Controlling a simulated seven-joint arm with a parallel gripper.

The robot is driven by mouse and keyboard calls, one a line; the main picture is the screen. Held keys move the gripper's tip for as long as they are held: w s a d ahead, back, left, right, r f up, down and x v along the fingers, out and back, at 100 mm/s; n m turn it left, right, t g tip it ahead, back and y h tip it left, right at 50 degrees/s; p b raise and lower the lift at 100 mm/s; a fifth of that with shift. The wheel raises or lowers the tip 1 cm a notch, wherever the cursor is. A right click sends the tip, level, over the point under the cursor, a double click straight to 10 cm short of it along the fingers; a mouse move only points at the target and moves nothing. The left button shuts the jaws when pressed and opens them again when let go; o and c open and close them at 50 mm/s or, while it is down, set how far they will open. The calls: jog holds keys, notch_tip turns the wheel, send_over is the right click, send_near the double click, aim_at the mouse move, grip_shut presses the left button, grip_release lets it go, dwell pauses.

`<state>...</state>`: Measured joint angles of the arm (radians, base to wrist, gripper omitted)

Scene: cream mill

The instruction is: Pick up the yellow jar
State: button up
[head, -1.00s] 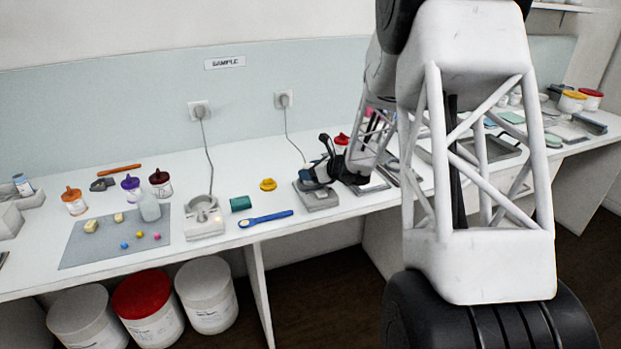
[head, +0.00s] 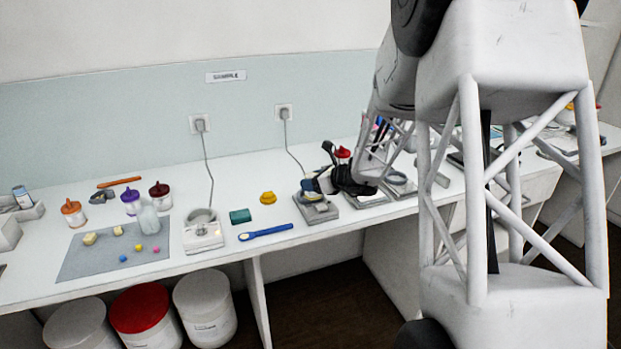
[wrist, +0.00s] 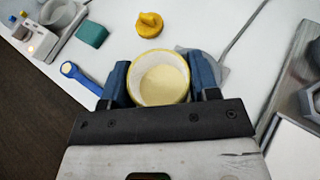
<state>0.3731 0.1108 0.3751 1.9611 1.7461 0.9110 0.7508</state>
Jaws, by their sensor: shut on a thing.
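The yellow jar (wrist: 160,78) is an open, round pot with a yellow rim and pale cream-coloured contents, seen from above in the wrist view. My gripper (wrist: 161,85) has its blue fingers on both sides of the jar and is shut on it. In the head view my gripper (head: 315,184) is over a small grey device (head: 318,211) on the bench. The jar is small there and partly hidden by the fingers, so I cannot tell how far it is above the device. A yellow lid (head: 268,197) lies apart on the bench to the left.
A blue spoon (head: 265,232), a teal block (head: 240,216) and a white device with a bowl (head: 203,230) are to the left. A grey mat (head: 100,255) with a bottle and small pieces lies farther left. A red-topped jar (head: 343,153) stands behind my gripper.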

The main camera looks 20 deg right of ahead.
jog(key=s+a+r, duration=0.1)
jog(key=s+a, duration=0.1)
jog(key=s, duration=0.9)
jog(key=shift+s, duration=0.1)
jog(key=shift+w+a, duration=0.1)
jog(key=shift+w, duration=0.1)
dwell(0.4)
jog(key=shift+w+a+r+m+t+h, duration=0.8)
jog(key=shift+w+a+m+h, duration=1.8)
jog(key=shift+w, duration=2.15)
jog(key=shift+w+a+r+m+t+h, duration=0.4)
jog(key=shift+w+a+r+m+h, duration=1.15)
jog(key=shift+w+a, duration=2.6)
jog(key=s+d+f+m+g+h, duration=0.2)
jog(key=s+m+g+h, duration=0.3)
jog(key=s, duration=0.5)
jog(key=s+d+f+m+g+h, duration=0.2)
jog(key=s+f+m+g+h, duration=0.2)
jog(key=s+m+h, duration=0.3)
jog(key=s+m+g, duration=0.1)
jog(key=s+m, duration=0.1)
jog(key=s, duration=0.2)
jog(key=shift+s+d+f+h, duration=0.25)
jog(key=shift+s+f+h, duration=0.05)
jog(key=shift+f+h, duration=0.1)
